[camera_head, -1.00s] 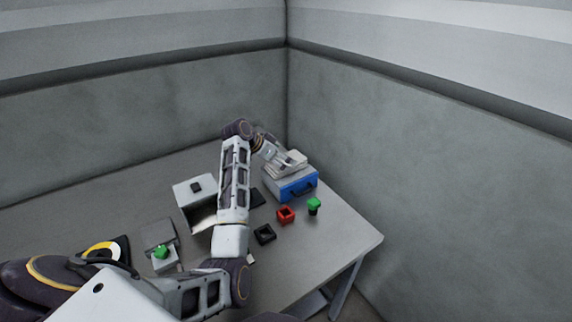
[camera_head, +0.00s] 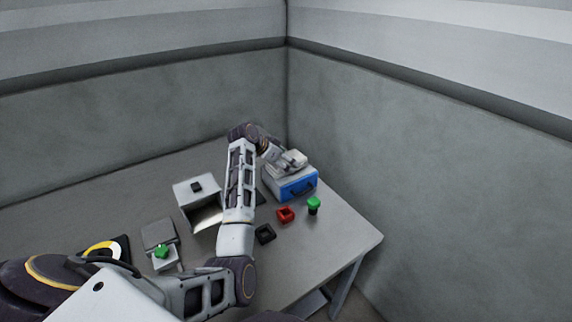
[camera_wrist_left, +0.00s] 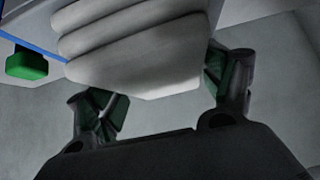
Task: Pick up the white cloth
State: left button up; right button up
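The white cloth (camera_head: 294,158) is a folded, layered stack on top of the blue-fronted box (camera_head: 299,186), at the back right of the table. In the left wrist view the cloth (camera_wrist_left: 130,42) fills the upper middle. My left gripper (camera_head: 274,153) is at the cloth's left side in the head view. In the left wrist view its two dark fingers (camera_wrist_left: 160,92) are spread wide, one on each side of the cloth's near end. I cannot tell whether they touch it. My right gripper is in neither view.
A grey-white machine (camera_head: 196,187) and a device with a green button (camera_head: 161,251) are to the left. Walls close off the back and right.

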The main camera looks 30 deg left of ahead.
pick_arm(q)
jog(key=c, duration=0.4)
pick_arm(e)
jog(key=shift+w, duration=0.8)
pick_arm(q)
jog(key=shift+r, duration=0.75)
notch_tip(320, 180, up, 8)
jog(key=shift+f, duration=0.15)
jog(key=shift+r, duration=0.35)
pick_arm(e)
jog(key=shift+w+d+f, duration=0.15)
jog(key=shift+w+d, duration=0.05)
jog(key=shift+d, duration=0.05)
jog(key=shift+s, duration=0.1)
